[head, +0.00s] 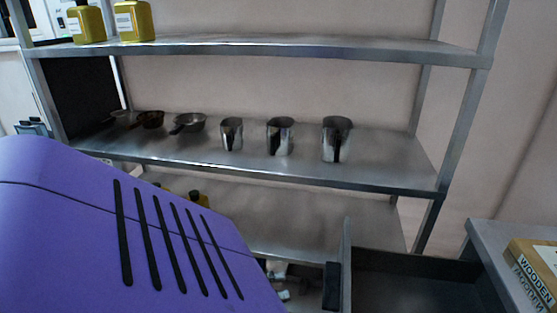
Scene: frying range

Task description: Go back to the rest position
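My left gripper (288,280) shows only in small part at the bottom middle of the head view, low in front of the shelf unit. The large purple cover with black slots at the lower left hides most of it. Its fingertips are not clear, so I cannot tell whether it is open or shut or holds anything. My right gripper is not in view.
A metal shelf unit (300,174) stands ahead. Its middle shelf holds several metal jugs (337,139) and small pans (188,123). Yellow bottles (133,22) stand on top. A dark open bin (420,282) is at the lower right, beside a counter with a book (535,268).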

